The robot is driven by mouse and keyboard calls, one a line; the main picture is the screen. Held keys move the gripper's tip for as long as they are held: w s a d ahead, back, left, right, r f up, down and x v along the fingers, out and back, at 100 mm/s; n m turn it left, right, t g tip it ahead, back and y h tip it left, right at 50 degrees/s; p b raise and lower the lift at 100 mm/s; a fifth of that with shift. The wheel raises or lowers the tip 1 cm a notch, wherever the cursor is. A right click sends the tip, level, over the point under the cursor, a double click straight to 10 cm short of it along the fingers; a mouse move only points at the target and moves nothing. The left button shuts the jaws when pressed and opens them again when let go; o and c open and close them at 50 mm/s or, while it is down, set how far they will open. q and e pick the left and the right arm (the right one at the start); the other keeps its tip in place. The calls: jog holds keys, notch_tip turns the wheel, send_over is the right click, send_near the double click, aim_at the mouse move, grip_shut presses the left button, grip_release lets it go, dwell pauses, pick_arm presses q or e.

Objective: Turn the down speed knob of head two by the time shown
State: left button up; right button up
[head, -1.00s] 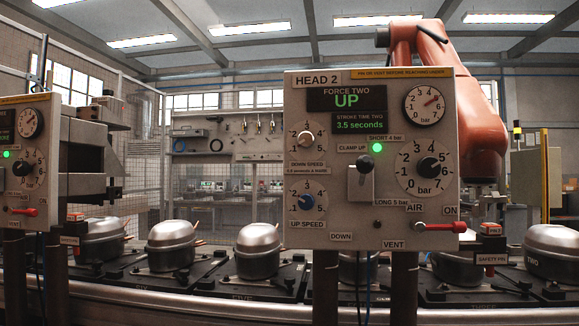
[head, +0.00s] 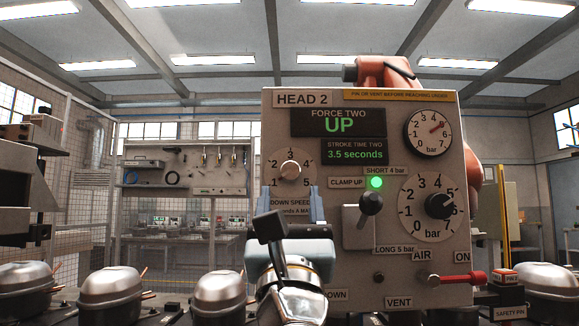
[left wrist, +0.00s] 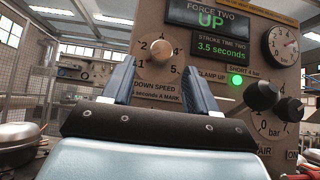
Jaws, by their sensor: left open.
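The head two panel (head: 315,107) fills the middle of the head view. Its down speed knob (head: 291,170) is a pale knob on a numbered dial at the upper left; it also shows in the left wrist view (left wrist: 161,48). The stroke time display (head: 355,151) reads 3.5 seconds, and the force display (head: 338,122) reads UP. My left gripper (head: 291,203) is open in front of the panel, its fingers just below the knob and apart from it. In the left wrist view the knob shows above and between the fingertips. My left gripper hides the up speed knob. My right gripper is not in view.
A clamp lever (head: 371,203) with a black knob, a lit green lamp (head: 376,182) and an air dial knob (head: 440,205) are right of my gripper. A red-handled valve (head: 455,281) juts out low on the right. Compressors (head: 109,288) stand below.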

aim_at(286, 177)
pick_arm(q)
jog(key=p+x, duration=0.1)
jog(key=x, duration=0.3)
jog(key=shift+w+r+p, duration=0.2)
jog(key=shift+w+p, duration=0.05)
jog(key=shift+p, duration=0.05)
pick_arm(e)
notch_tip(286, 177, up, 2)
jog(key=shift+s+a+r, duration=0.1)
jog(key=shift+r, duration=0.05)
